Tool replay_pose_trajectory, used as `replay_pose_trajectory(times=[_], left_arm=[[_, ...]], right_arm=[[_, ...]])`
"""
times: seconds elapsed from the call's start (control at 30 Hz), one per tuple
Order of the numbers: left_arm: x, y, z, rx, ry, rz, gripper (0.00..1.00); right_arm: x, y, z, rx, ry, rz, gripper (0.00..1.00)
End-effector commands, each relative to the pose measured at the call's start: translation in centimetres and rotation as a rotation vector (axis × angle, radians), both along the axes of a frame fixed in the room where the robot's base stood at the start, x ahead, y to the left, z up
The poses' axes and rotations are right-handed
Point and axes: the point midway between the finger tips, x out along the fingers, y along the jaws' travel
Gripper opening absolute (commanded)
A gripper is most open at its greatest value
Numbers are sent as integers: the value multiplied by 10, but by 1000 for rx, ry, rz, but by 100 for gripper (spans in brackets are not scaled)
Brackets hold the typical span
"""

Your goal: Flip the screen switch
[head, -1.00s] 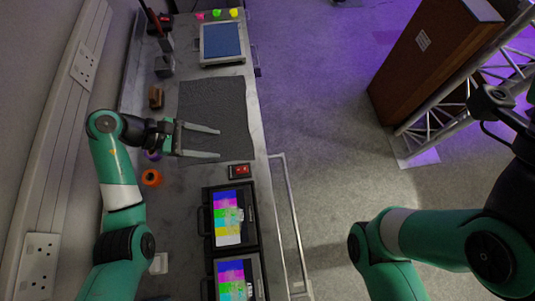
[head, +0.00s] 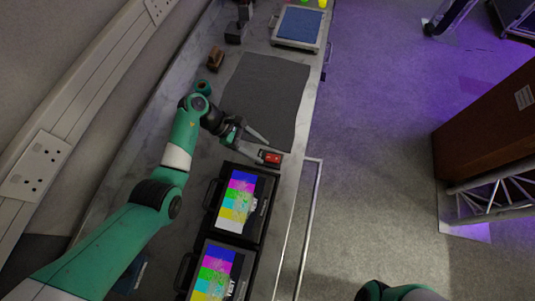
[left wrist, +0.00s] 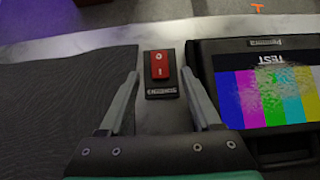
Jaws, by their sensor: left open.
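The screen switch (head: 270,158) is a red rocker on a small black plate at the bench's edge. In the left wrist view the red rocker (left wrist: 160,66) shows marks for on and off, with a label strip below it. My left gripper (head: 265,148) is open, its two fingers pointing at the switch. In the left wrist view the left gripper's fingertips (left wrist: 160,75) stand to either side of the switch plate, apart from it as far as I can see. The near screen (head: 243,204) shows colour bars and the word TEST. My right gripper is not in view.
A second colour-bar screen (head: 215,270) lies nearer me on the bench. A dark mat (head: 265,90) lies beyond the switch. A blue-topped tray (head: 299,26) and a wooden block (head: 215,59) are farther back. A metal rail (head: 311,215) runs along the bench edge.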

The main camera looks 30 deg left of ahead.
Motion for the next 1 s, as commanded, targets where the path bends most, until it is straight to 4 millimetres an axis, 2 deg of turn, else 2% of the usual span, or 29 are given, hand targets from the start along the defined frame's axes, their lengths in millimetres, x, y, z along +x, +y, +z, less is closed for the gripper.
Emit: replay_pose_trajectory(times=[0.03,0.2,0.53,0.57,0.9,1.0], left_arm=[[1,-8,-10,0,2,-4,65],[6,-24,-26,1,1,-1,65],[8,-28,-29,1,0,1,65],[8,-28,-29,1,0,1,61],[8,-28,-29,0,-1,0,0],[8,-28,-29,0,-1,0,0]], right_arm=[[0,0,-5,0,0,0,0],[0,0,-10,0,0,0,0],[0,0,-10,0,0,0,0],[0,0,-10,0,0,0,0],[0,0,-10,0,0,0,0],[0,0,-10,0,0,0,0]])
